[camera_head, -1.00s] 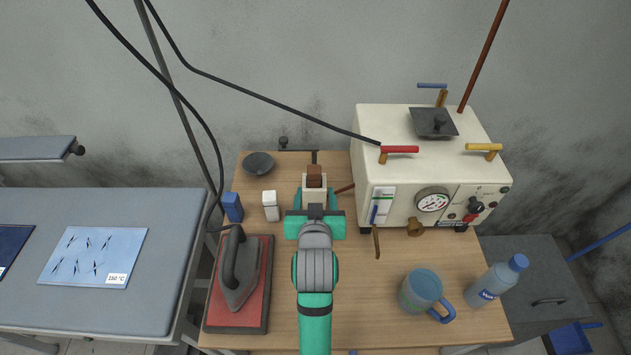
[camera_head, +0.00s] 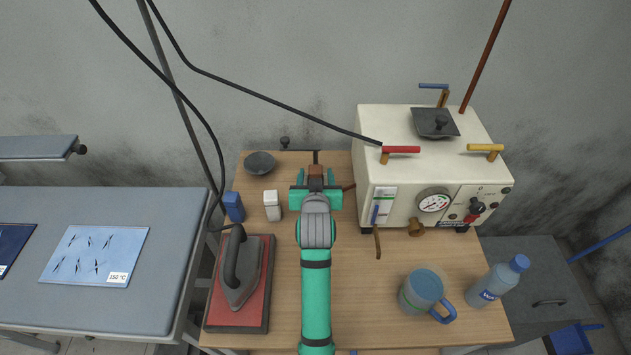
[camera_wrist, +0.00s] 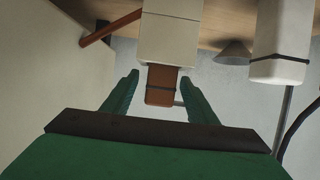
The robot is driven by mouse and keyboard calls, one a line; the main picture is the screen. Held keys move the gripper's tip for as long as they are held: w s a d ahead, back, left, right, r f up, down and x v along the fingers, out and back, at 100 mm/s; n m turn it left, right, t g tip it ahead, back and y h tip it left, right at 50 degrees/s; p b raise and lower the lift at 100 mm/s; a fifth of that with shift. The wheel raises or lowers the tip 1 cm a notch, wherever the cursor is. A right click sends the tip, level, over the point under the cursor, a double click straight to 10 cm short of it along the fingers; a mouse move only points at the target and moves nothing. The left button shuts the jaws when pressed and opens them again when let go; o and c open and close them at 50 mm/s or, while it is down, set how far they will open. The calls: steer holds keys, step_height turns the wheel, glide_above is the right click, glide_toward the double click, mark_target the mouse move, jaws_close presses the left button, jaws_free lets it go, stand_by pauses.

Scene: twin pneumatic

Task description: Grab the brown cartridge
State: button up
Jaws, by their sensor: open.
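The brown cartridge (camera_head: 316,171) stands at the back middle of the wooden table, partly hidden by my gripper (camera_head: 315,177). In the wrist view, the brown cartridge (camera_wrist: 161,84) has a dark band and adjoins a cream-white block (camera_wrist: 169,38). My gripper's two green fingers (camera_wrist: 157,76) are open, one on each side of the cartridge, with a visible gap on both sides. I cannot tell the exact depth of the fingers along it.
The cream machine (camera_head: 375,150) with its gauge stands close on the right. A white bottle-like box (camera_head: 272,205) and a blue box (camera_head: 234,207) stand to the left. A dark dish (camera_head: 259,163) lies behind them. An iron (camera_head: 240,270) is at front left, a mug (camera_head: 423,290) at front right.

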steer(key=shift+w+f, duration=0.1)
steer(key=shift+w, duration=0.1)
steer(key=c, duration=1.2)
steer(key=shift+c, duration=0.2)
